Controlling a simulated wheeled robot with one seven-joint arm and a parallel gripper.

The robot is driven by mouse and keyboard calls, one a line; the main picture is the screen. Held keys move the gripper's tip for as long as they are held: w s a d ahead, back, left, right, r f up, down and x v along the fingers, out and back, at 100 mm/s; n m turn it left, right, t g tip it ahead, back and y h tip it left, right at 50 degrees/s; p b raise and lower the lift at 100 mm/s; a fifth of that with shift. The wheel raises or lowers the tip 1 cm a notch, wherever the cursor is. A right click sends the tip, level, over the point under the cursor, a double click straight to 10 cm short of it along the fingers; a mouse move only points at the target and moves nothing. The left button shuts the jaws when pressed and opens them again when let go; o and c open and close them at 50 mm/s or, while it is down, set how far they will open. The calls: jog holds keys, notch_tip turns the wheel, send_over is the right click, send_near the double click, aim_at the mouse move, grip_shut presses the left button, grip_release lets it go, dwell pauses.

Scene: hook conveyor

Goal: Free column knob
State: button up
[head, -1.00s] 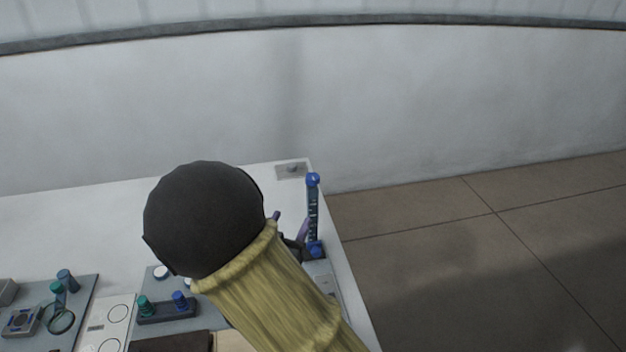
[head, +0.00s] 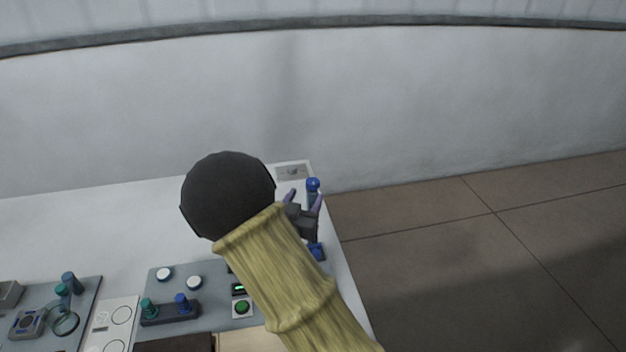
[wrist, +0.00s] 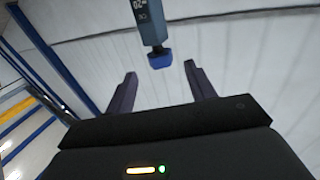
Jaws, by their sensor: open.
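The column (head: 313,197) stands upright near the table's right edge, with a round blue knob (head: 313,184) at its top. My gripper (head: 305,199) is in front of the column, and its body hides the column's middle. In the wrist view the column (wrist: 147,25) hangs in from the top edge, its printed numbers upside down. A blue knob (wrist: 160,59) at its end shows just beyond the gap between the fingertips. My gripper (wrist: 160,72) is open and empty there, one finger to each side, apart from the knob.
A blue part (head: 317,251) shows at the column's foot. A grey plate (head: 292,171) lies at the table's back right corner. Panels with a green button (head: 242,307), white buttons (head: 194,282) and a dark block with pegs (head: 170,312) lie in front left. Back left table is clear.

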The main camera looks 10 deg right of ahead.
aim_at(310, 188)
jog(key=p+x, duration=0.1)
jog(key=x, duration=0.6)
jog(key=shift+p, duration=0.3)
jog(key=c, duration=0.9)
